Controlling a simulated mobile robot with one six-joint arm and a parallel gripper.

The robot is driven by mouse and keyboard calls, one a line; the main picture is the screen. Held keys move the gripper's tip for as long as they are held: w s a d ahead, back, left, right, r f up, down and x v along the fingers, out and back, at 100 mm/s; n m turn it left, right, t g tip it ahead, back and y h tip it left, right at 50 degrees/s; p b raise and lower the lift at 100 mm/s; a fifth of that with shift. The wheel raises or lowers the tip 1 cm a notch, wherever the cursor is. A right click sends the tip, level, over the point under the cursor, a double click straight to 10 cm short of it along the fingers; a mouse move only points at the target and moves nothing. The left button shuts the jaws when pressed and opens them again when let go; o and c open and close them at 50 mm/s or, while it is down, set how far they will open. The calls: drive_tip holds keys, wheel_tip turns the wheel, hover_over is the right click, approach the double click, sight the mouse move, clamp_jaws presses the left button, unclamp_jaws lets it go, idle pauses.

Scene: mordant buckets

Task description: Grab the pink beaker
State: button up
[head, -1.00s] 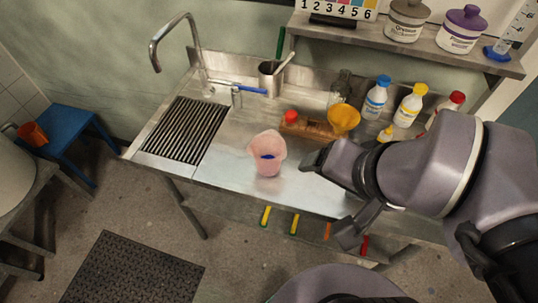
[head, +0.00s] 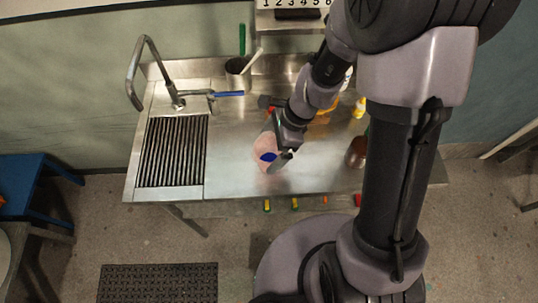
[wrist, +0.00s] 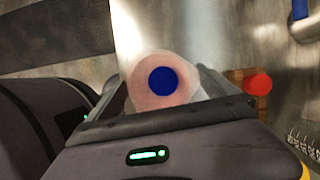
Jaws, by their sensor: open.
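The pink beaker (head: 260,148) stands on the steel bench, near its front edge and right of the slatted drain. A round blue patch shows in it. My open gripper (head: 277,130) is at the beaker's upper right side in the head view and covers part of it. In the wrist view the beaker (wrist: 140,94) is seen from above, with its mouth and the blue patch between the dark fingers (wrist: 165,90). I cannot tell whether either finger touches it.
The slatted drain (head: 172,150) and tap (head: 140,75) are at the left. A brown bottle (head: 357,152) stands to the right. A red cap (wrist: 258,84) shows beside the right finger in the wrist view. The bench between drain and beaker is clear.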

sight(266, 157)
drive_tip(key=b+x, duration=0.1)
drive_tip(key=x, duration=0.1)
drive_tip(key=b+x, duration=0.1)
drive_tip(key=x, duration=0.3)
drive_tip(key=shift+d+f+b, duration=0.15)
drive_tip(key=shift+d+b, duration=0.2)
drive_tip(key=shift+b, duration=0.05)
drive_tip(key=c, duration=1.5)
